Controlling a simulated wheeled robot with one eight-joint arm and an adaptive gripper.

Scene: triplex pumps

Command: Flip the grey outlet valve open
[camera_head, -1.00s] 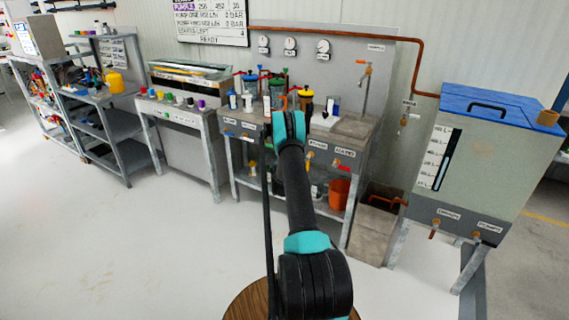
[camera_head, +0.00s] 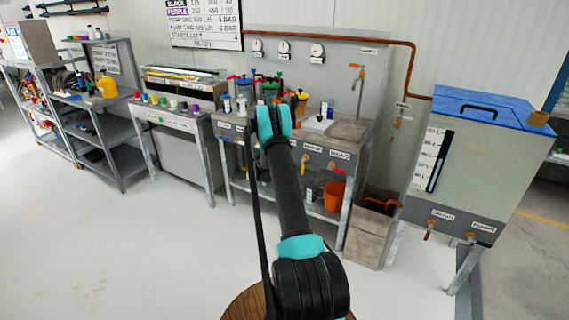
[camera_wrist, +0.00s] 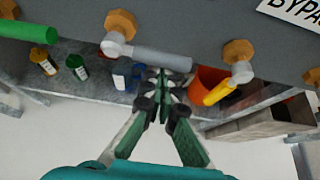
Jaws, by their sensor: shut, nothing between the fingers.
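The grey outlet valve handle (camera_wrist: 163,59) shows in the wrist view. It is a grey bar running right, nearly level, from a white hub on a brass hex fitting (camera_wrist: 121,23) on the dark panel. My gripper (camera_wrist: 162,73) is shut and empty. Its green fingertips are just under the grey handle in the picture, near its right half; I cannot tell whether they touch it. In the head view, my arm hides the gripper and the grey valve.
A green handle (camera_wrist: 28,31) is on the left and a yellow handle (camera_wrist: 220,93) hangs slanted on the right. Small bottles (camera_wrist: 77,67) and an orange bucket (camera_wrist: 209,78) stand below the panel. In the head view, open floor (camera_head: 110,250) lies left of my arm.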

